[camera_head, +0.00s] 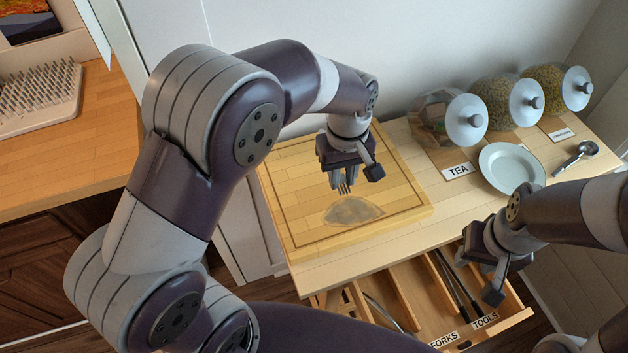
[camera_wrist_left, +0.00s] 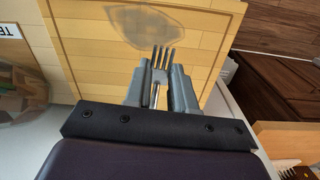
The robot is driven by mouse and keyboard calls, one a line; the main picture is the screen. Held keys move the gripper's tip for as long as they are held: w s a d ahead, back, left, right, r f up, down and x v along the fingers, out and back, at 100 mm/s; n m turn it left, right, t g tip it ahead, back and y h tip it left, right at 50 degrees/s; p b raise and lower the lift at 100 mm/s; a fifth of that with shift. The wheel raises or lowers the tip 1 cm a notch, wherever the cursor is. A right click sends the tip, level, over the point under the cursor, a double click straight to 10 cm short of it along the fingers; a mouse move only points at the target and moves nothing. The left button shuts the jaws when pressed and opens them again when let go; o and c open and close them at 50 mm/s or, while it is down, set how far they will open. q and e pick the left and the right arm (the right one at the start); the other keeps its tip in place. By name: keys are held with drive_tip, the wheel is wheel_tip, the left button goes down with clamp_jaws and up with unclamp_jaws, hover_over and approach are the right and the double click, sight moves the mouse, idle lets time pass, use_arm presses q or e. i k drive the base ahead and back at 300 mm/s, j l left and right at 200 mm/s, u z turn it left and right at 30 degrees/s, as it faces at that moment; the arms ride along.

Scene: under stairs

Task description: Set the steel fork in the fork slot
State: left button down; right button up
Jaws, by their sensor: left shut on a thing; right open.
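The steel fork (camera_wrist_left: 161,68) is held between the fingers of my left gripper (camera_wrist_left: 156,84), with its tines pointing out past the fingertips. In the head view the left gripper (camera_head: 346,181) is above the wooden cutting board (camera_head: 405,205), and the fork's tines (camera_head: 343,189) show below it. The open drawer (camera_head: 514,318) at the bottom has wooden dividers and a FORKS label (camera_head: 444,340) at its front. The inside of the fork slot is partly cut off by my body. My right gripper (camera_head: 480,272) is open and empty above the drawer's right part.
A TOOLS label (camera_head: 485,321) marks the slot beside FORKS, where long dark tools (camera_head: 452,283) lie. A white plate (camera_head: 511,167), a metal scoop (camera_head: 577,154), a TEA label (camera_head: 458,170) and several lidded jars (camera_head: 500,103) are on the counter at the right. A grey patch (camera_head: 352,210) marks the board.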

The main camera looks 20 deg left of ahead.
sight(425, 305)
drive_tip(key=k+l, duration=0.1)
drive_tip(key=l, duration=0.4)
drive_tip(key=k+l, duration=0.1)
drive_tip(key=l, duration=0.4)
drive_tip(key=k+l+u, duration=0.1)
drive_tip(key=l, duration=0.35)
